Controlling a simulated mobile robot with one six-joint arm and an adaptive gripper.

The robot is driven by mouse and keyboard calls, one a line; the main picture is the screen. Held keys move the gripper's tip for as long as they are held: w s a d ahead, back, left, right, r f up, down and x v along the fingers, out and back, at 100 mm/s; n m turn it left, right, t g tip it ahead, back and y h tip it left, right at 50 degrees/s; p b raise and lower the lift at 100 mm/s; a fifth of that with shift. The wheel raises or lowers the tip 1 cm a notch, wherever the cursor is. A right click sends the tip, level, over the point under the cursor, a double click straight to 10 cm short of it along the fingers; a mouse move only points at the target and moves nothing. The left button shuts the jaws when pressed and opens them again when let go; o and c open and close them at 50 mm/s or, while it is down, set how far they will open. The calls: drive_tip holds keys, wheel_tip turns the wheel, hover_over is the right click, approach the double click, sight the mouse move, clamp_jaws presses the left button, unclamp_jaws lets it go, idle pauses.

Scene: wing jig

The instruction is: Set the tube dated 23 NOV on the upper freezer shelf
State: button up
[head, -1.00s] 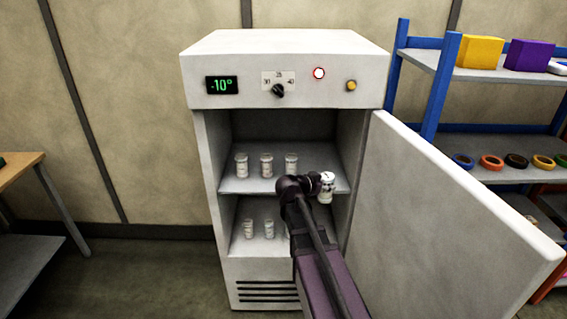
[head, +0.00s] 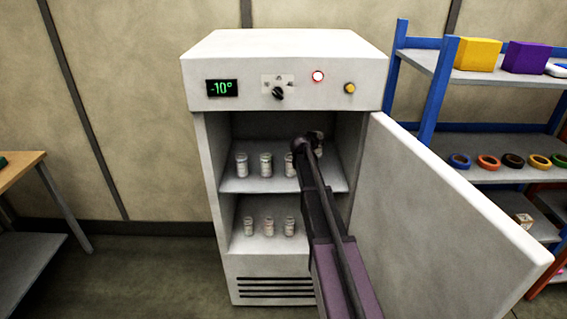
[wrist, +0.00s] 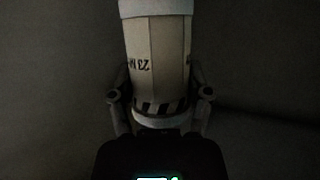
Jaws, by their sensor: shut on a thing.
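My gripper (head: 313,142) is inside the open freezer's upper compartment, toward its right side. It is shut on a white tube (wrist: 158,70), with one finger on each side. The tube's pale label carries dark print, upside down in the wrist view, that reads 23 and the start of a month. A striped band runs near its lower end in that view. In the head view, the arm hides most of the tube. The upper shelf (head: 230,186) lies below my gripper; whether the tube touches it, I cannot tell.
Several similar tubes (head: 266,165) stand in a row on the upper shelf, left of my gripper. More tubes (head: 268,228) stand on the lower shelf. The freezer door (head: 440,210) is open to the right. A blue rack (head: 437,90) stands beyond it.

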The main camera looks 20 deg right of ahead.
wheel_tip(320, 180, down, 6)
drive_tip(key=b, duration=0.6)
drive_tip(key=shift+f, duration=0.15)
drive_tip(key=shift+f, duration=0.1)
idle(0.4)
drive_tip(key=shift+f+b, duration=1.8)
drive_tip(key=shift+b, duration=0.25)
drive_tip(key=shift+f, duration=0.15)
drive_tip(key=o, duration=1.2)
drive_tip(key=shift+o, duration=0.2)
drive_tip(key=shift+r, duration=0.3)
drive_tip(key=p+v, duration=0.4)
drive_tip(key=v, duration=0.8)
drive_tip(key=shift+p, duration=0.35)
